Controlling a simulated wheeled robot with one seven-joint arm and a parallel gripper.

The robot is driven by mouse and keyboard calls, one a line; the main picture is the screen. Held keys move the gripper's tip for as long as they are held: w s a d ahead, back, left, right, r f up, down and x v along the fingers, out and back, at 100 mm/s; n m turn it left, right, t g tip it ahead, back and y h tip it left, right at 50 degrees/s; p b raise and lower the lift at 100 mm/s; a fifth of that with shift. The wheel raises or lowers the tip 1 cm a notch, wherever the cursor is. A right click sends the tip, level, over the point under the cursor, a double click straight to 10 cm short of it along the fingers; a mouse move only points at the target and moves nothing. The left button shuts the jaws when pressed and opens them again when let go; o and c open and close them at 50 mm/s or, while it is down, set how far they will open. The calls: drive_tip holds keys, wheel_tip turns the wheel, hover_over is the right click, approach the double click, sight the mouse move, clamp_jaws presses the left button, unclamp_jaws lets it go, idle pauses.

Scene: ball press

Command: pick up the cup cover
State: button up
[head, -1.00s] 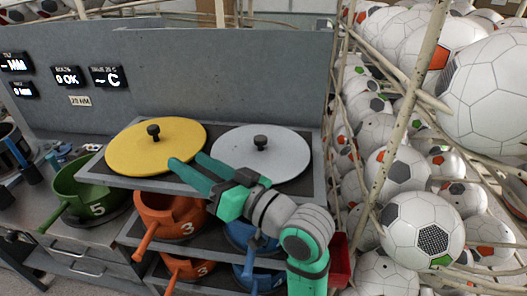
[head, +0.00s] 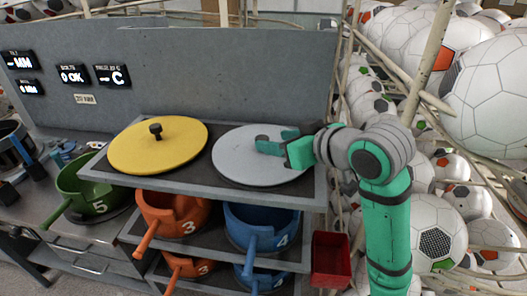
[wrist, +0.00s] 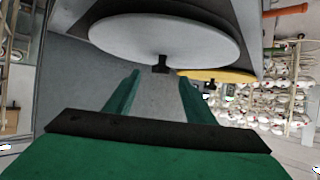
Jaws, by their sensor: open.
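Two round covers with dark knobs lie on the top shelf, one yellow (head: 158,146) and one light grey (head: 245,172). My green gripper (head: 268,146) is over the right part of the grey cover and hides its knob in the head view. The wrist view shows the grey cover (wrist: 165,35) upside down, its black knob (wrist: 160,65) pointing down. The knob lies ahead, lined up with the gap between my two open fingers (wrist: 158,78). I cannot tell how far ahead it is. The yellow cover (wrist: 222,76) shows behind it.
Orange (head: 178,215) and blue (head: 262,225) numbered cups stand on lower shelves. A green cup (head: 90,190) is at the left. A grey panel (head: 220,75) rises behind the covers. A red bin (head: 331,260) and a rack of footballs (head: 440,215) are at the right.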

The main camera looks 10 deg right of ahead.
sight(263, 138)
drive_tip(key=shift+x, duration=3.35)
drive_tip(key=shift+r, duration=0.15)
drive_tip(key=shift+c, duration=0.3)
clamp_jaws()
